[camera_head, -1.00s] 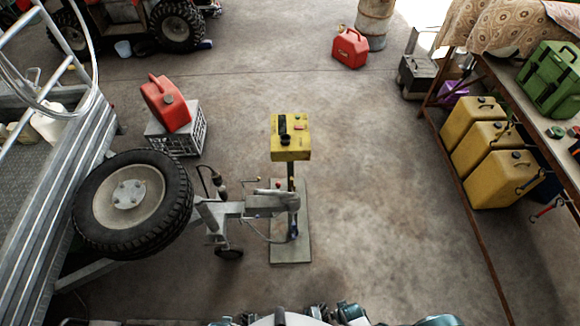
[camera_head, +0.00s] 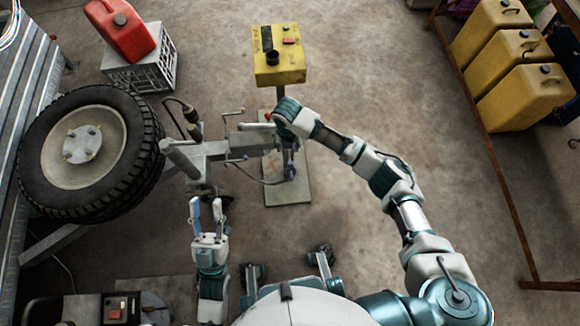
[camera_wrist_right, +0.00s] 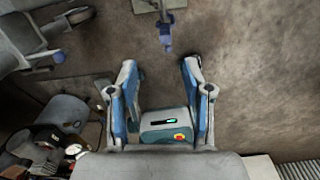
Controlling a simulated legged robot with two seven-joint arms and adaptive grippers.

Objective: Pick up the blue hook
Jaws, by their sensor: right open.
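The blue hook (camera_head: 290,172) is small and hangs beside the post of the yellow control stand, over its base plate. In the right wrist view the blue hook (camera_wrist_right: 166,40) is at the top centre, beyond my open fingertips and apart from them. My right gripper (camera_wrist_right: 159,68) is open and empty, its two blue fingers spread. In the head view my right wrist covers the area just above the hook, and the fingers are hidden. My left gripper (camera_head: 206,205) is open and empty at lower left, below the trailer hitch.
The yellow control box (camera_head: 278,55) stands on a post over a grey base plate (camera_head: 290,195). The trailer hitch arm (camera_head: 205,150) and spare tyre (camera_head: 85,150) are to the left. A red can (camera_head: 122,30) is on a crate (camera_head: 142,72).

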